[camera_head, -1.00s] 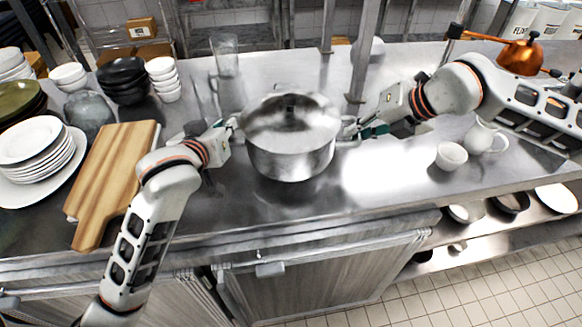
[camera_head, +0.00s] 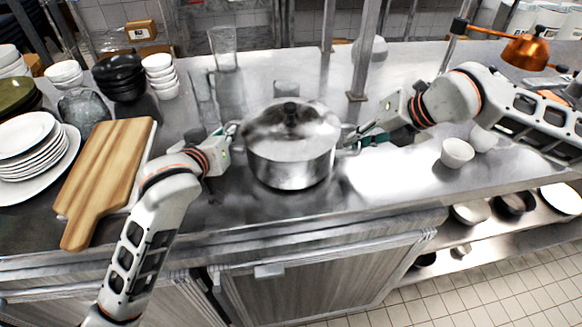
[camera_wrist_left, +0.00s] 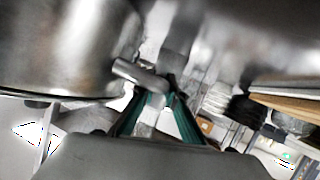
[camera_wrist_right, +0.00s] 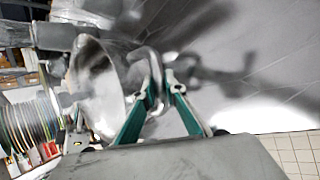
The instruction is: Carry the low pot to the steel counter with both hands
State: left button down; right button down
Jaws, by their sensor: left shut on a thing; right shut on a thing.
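The low pot (camera_head: 288,172) is steel, with a lid and a dark knob. It is upright above the steel counter (camera_head: 225,205), near the front edge; whether its base touches is unclear. My left gripper (camera_head: 233,130) is shut on its left handle, and the left wrist view shows that handle (camera_wrist_left: 142,76) at the fingertips (camera_wrist_left: 155,92). My right gripper (camera_head: 352,141) is shut on its right handle. The right wrist view shows the handle (camera_wrist_right: 153,62) between the fingertips (camera_wrist_right: 160,88), with the pot (camera_wrist_right: 98,85) to the left.
A wooden board (camera_head: 105,180) and stacked plates (camera_head: 28,140) are on the left. Glass jars (camera_head: 223,80) and a steel post (camera_head: 363,60) stand behind the pot. A white bowl (camera_head: 457,152) is on the right. Counter in front of the pot is clear.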

pick_arm(q)
jog(key=shift+d+f+b, duration=0.1)
jog(key=shift+f+b, duration=0.25)
jog(key=shift+f, duration=0.1)
pick_arm(e)
jog(key=shift+w+f, duration=0.1)
jog(key=shift+f, duration=0.3)
pick_arm(q)
jog(key=c, duration=2.5)
grip_release()
jog(key=shift+f, duration=0.3)
pick_arm(e)
jog(key=c, duration=2.5)
grip_release()
jog(key=shift+f, duration=0.3)
pick_arm(q)
jog(key=o, duration=0.5)
jog(key=shift+r, duration=0.15)
jog(key=shift+c, duration=0.2)
pick_arm(e)
jog(key=o, duration=0.4)
jog(key=shift+r, duration=0.15)
pick_arm(q)
jog(key=shift+s, duration=0.1)
jog(key=v, duration=0.7)
jog(key=shift+s, duration=0.2)
pick_arm(e)
jog(key=v, duration=1.2)
pick_arm(q)
jog(key=shift+r, duration=0.15)
